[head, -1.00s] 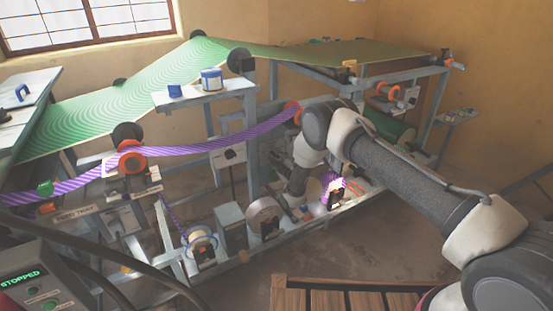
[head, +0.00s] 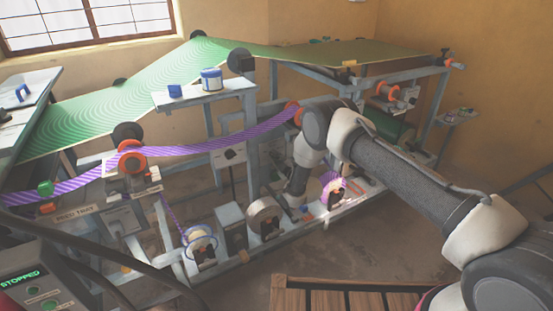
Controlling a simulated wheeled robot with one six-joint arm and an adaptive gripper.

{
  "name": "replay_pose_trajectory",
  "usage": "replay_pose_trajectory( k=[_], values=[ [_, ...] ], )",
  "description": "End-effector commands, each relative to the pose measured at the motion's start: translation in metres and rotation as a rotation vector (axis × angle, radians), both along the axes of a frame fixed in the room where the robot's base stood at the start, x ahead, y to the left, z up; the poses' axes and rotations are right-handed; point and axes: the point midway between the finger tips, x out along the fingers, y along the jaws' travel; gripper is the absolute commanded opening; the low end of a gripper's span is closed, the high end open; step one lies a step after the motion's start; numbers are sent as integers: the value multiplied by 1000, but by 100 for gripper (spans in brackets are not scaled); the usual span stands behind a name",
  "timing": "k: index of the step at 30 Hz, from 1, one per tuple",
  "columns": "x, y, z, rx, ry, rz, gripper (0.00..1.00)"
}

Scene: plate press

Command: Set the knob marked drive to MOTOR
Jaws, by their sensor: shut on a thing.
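My gripper (head: 298,205) points down at the low rail of the press, beyond my forearm. It is shut on a small part there, which I take to be the drive knob. The fingertips, the knob and its markings are too small and covered to read, so I cannot tell the knob's setting. A grey box with a black knob (head: 229,154) stands on the frame to the left, apart from my gripper; its label is not legible.
A grey wheel (head: 264,217) and a grey box (head: 233,228) stand on the low rail left of my gripper. A purple striped band (head: 220,143) runs above. A panel (head: 35,285) reads STOPPED. A wooden slatted thing (head: 340,295) is in front; the floor between is clear.

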Motion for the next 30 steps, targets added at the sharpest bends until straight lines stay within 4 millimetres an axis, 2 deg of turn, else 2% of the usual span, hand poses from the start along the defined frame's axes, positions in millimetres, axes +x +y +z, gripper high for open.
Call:
replay_pose_trajectory(
  k=[30],
  values=[
    [1,-3,0,782,531,-1,0]
  ],
)
